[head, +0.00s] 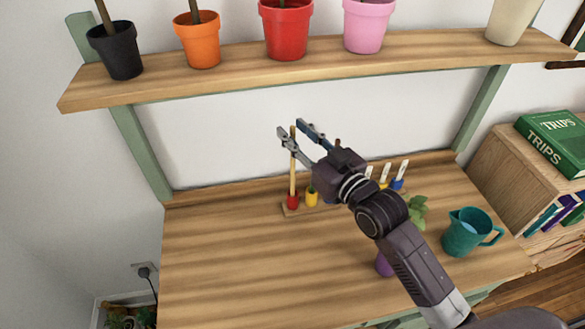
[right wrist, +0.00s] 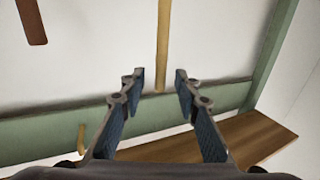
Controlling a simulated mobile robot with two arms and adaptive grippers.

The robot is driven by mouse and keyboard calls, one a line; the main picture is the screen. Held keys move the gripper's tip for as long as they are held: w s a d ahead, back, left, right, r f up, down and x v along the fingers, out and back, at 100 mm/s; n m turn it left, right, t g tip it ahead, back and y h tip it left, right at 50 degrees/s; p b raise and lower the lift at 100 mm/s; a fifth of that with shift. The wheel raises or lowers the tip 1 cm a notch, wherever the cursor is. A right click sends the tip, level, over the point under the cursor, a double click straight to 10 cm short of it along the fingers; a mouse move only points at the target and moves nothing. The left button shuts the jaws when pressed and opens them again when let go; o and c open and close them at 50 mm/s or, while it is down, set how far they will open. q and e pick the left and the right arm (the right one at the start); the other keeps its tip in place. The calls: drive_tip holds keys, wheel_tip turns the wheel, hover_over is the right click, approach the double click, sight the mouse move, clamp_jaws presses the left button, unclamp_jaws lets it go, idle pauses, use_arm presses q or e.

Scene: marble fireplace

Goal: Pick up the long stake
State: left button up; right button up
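The long stake (head: 293,170) is a thin, pale wooden rod standing upright in a small red holder (head: 293,201) on the table. My right gripper (head: 291,129) is open at the height of the stake's top, with one fingertip on each side of it in the head view. In the right wrist view the stake (right wrist: 163,45) comes down from the top edge, and its end lies between the open fingers (right wrist: 160,72). No finger visibly touches it. My left gripper is not in view.
A shelf (head: 240,72) with several coloured pots runs above the table. Beside the red holder are a yellow one (head: 312,198) and white-topped tools (head: 398,176). A teal jug (head: 467,232) stands at the right. The table's left part (head: 220,250) is clear.

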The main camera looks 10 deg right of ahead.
drive_tip(key=shift+w+a+f, duration=0.1)
drive_tip(key=shift+w+a, duration=0.15)
drive_tip(key=shift+w, duration=0.35)
clamp_jaws()
